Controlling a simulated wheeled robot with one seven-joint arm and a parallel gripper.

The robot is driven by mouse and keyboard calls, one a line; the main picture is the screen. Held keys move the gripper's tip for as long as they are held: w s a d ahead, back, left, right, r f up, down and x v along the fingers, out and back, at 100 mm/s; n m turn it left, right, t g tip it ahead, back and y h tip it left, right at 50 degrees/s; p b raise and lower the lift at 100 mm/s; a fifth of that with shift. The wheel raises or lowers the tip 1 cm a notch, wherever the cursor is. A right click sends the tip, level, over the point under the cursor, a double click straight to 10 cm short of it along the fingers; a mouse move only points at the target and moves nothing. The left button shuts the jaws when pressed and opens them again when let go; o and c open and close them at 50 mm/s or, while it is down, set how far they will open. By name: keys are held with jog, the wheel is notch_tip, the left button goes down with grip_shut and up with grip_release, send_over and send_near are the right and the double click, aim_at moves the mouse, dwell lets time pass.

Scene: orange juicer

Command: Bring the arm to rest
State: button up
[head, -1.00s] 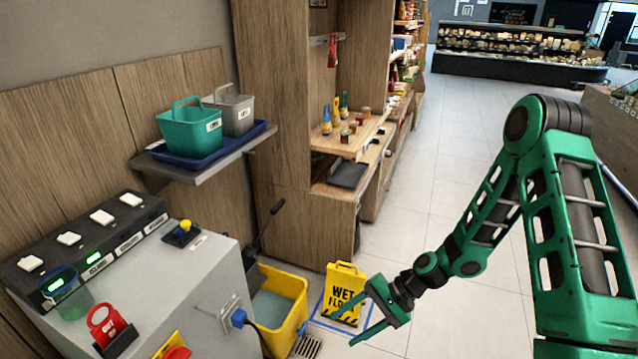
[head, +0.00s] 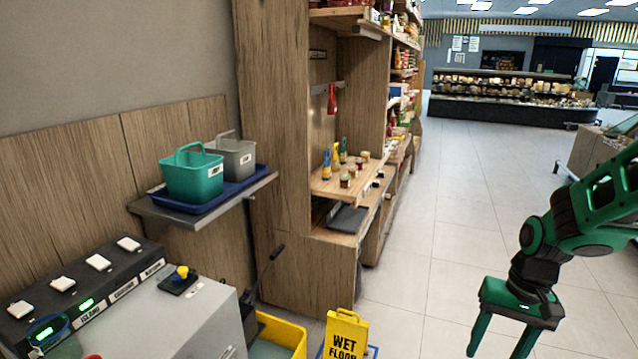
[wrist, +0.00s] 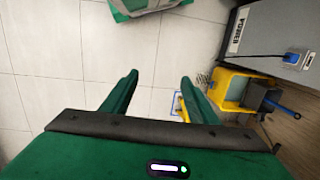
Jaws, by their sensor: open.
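My green gripper (head: 497,345) hangs at the lower right of the head view, with its fingers pointing down and spread apart. In the wrist view my gripper (wrist: 158,80) is open, with only pale floor tiles between its two fingers. It holds nothing and touches nothing. My green arm comes in from the right edge of the head view.
A grey machine cabinet (head: 178,318) with a row of buttons stands at the lower left. A yellow bucket (head: 282,335) and a wet floor sign (head: 345,335) stand beside it. Baskets sit on a wall shelf (head: 150,207). The tiled aisle (head: 455,200) is clear.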

jog(key=s+d+r+m, duration=0.1)
jog(key=s+d+r, duration=0.2)
jog(key=s, duration=0.4)
jog(key=s+d+r+h, duration=0.1)
jog(key=s+d+r, duration=0.2)
jog(key=s+r, duration=0.3)
jog(key=shift+s+d+r+m+t, duration=0.15)
jog(key=shift+s+r+m+t, duration=0.2)
jog(key=shift+s, duration=0.55)
jog(key=c, duration=0.6)
